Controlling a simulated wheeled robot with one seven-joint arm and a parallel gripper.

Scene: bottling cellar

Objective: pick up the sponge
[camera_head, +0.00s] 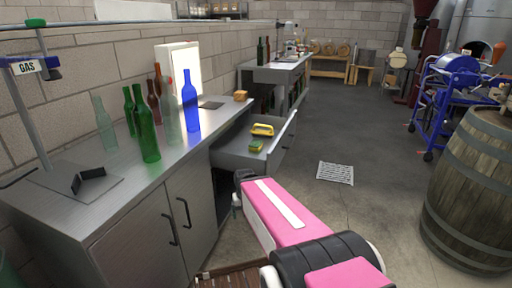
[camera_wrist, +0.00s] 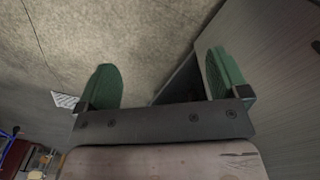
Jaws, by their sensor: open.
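The sponge (camera_head: 256,146), small with green on top and a yellowish edge, lies in the open drawer (camera_head: 231,154) of the steel counter, near the drawer's front. A yellow object with a handle-like loop (camera_head: 262,130) lies behind it. My gripper (camera_wrist: 165,78) is open and empty, its two green fingers wide apart. In the head view its dark end (camera_head: 242,177) is just in front of the drawer and lower in the picture, apart from the sponge. The wrist view shows floor and a grey panel between and beside the fingers, and no sponge.
Several green, brown, clear and blue bottles (camera_head: 190,102) stand on the counter (camera_head: 108,190) left of the drawer. A wooden barrel (camera_head: 472,190) stands at the right. A floor grate (camera_head: 336,173) lies in the open aisle. A slatted wooden item (camera_head: 232,279) is low in front.

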